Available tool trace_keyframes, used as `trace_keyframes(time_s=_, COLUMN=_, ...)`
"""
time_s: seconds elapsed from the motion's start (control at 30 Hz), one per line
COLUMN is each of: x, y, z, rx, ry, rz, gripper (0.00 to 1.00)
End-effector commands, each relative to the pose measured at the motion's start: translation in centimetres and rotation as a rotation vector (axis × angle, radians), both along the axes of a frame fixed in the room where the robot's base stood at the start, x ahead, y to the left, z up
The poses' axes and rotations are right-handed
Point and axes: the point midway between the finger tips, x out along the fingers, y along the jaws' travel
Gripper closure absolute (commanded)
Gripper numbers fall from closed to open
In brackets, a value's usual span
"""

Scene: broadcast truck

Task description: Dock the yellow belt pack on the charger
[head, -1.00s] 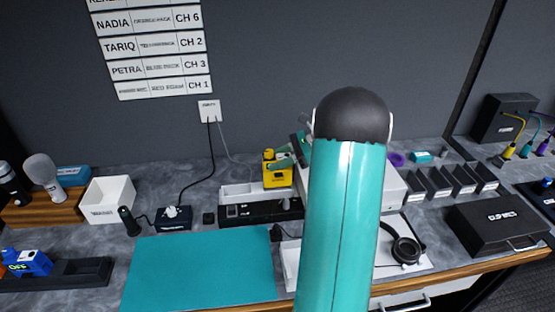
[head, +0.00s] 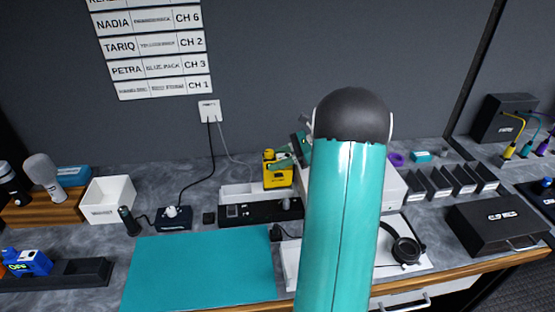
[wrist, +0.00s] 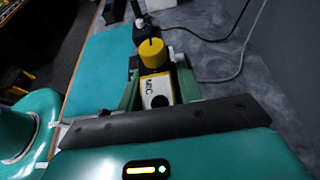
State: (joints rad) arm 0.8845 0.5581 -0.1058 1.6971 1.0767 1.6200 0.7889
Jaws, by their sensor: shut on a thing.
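The yellow belt pack (head: 278,176) is upright, with a yellow knob on top, at the back middle of the bench. My gripper (head: 289,156) is shut on it, coming from the right; my teal arm hides part of the gripper. In the wrist view my gripper (wrist: 156,70) has a finger on each side of the pack (wrist: 154,88). A long black unit with a pale back tray, seemingly the charger (head: 240,212), lies just below the pack in the head view. I cannot tell whether the pack touches it.
A teal mat (head: 200,272) lies in front, clear. A white bin (head: 108,202) and a small black box with a cable (head: 174,220) stand to the left. Headphones (head: 404,248) and a black case (head: 497,224) are to the right. Cables hang from a wall socket (head: 209,110) behind.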

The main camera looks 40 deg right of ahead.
Motion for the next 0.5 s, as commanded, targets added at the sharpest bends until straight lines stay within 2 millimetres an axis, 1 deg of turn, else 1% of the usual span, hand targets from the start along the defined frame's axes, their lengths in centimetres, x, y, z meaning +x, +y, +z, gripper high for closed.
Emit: trace_keyframes(time_s=0.5, x=0.0, y=0.0, z=-1.1, rx=0.001, ry=-0.001, rz=0.0, gripper=0.93)
